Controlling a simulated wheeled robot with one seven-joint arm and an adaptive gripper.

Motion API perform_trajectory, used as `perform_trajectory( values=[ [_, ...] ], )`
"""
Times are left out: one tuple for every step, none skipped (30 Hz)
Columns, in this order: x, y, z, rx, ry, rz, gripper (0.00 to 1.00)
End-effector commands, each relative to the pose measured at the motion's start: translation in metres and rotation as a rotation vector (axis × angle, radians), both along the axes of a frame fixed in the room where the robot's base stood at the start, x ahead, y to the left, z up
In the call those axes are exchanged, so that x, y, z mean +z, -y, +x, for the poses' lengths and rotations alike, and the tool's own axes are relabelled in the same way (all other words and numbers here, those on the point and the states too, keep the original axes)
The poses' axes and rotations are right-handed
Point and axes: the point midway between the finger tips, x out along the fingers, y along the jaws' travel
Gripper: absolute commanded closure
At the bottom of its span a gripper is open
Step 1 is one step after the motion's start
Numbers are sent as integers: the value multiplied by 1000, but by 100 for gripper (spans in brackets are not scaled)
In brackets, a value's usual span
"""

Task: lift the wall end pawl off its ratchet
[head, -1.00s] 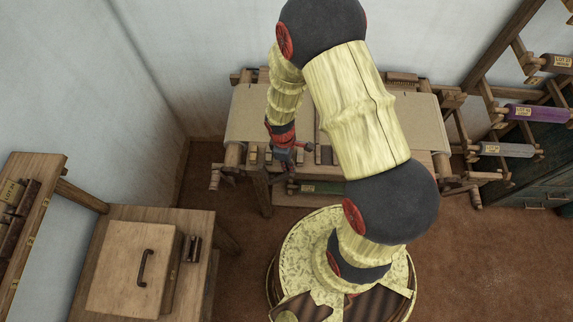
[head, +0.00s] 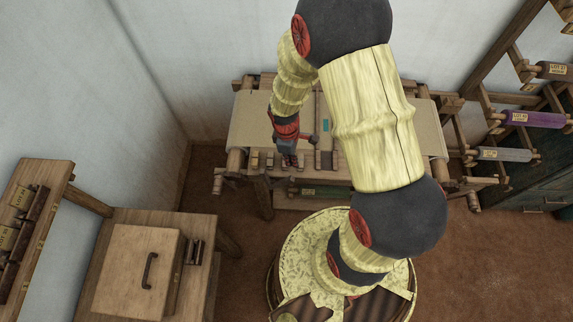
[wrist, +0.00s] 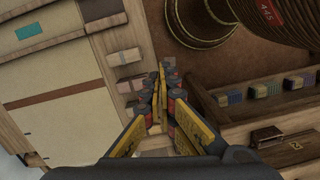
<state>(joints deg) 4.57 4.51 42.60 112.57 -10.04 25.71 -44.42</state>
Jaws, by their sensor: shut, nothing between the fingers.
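The wall end pawl and its ratchet cannot be made out for certain in either view. The loom's left end, by the wall, shows a small wooden roller end (head: 218,181) below the cloth. My gripper (head: 289,160) is over the front edge of the loom, to the right of that end. In the wrist view my gripper (wrist: 161,76) has its fingers together with nothing held. Its tips are over or beside the edge that carries small pale blocks (wrist: 124,57); contact cannot be told. My arm hides part of the loom's middle.
The cloth (head: 252,120) lies on the loom, with a teal mark (wrist: 32,30). A bench with a lidded box (head: 137,270) stands at lower left. A rack with a purple roll (head: 532,119) stands at right. Brown floor (head: 220,195) is clear between bench and loom.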

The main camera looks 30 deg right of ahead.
Motion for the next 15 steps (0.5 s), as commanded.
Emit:
perform_trajectory(
  values=[
    [9, 6, -2, -4, 3, 0, 100],
    [14, 10, -3, -4, 4, 0, 100],
    [19, 13, -5, -4, 4, 0, 100],
    [22, 16, -7, -3, 3, 0, 100],
    [25, 18, -9, -2, 2, 0, 100],
    [29, 21, -10, -2, 2, 0, 100],
    [32, 23, -10, -2, 3, 0, 100],
    [34, 24, -11, -2, 3, 0, 100],
    [36, 26, -11, -1, 3, 0, 100],
    [37, 27, -12, 0, 2, -1, 100],
    [38, 27, -13, 0, 1, 0, 100],
    [39, 28, -14, 0, 0, 0, 100],
    [40, 28, -14, 0, 0, 0, 100],
    [40, 29, -14, 1, 0, 0, 100],
    [40, 29, -14, 1, 0, 0, 100]
  ],
)
